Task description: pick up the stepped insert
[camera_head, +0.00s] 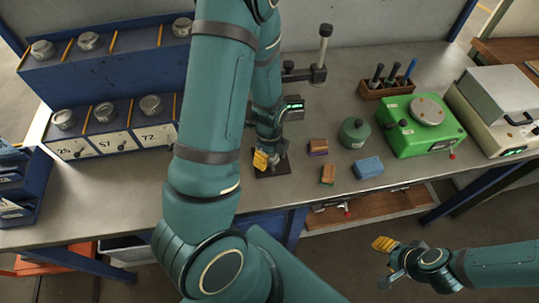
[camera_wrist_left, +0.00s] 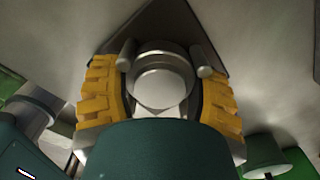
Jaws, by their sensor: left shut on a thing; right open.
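The stepped insert (camera_wrist_left: 160,78) is a silvery round piece with a wider and a narrower step, seen in the left wrist view. My left gripper (camera_head: 267,160) is shut on it, with the yellow finger pads on both sides of it in the left wrist view (camera_wrist_left: 160,100). The gripper is low over a small dark plate (camera_head: 281,168) on the bench. In the head view the insert is mostly hidden by the gripper, and I cannot tell whether it touches the plate. My right gripper (camera_head: 386,256) is open and empty, in front of the bench edge.
A blue rack (camera_head: 125,68) with several metal pieces stands at the left. Small blocks (camera_head: 318,146), a blue block (camera_head: 367,167), a green canister (camera_head: 354,133) and a green device (camera_head: 420,125) are to the right. A post stand (camera_head: 321,66) is behind.

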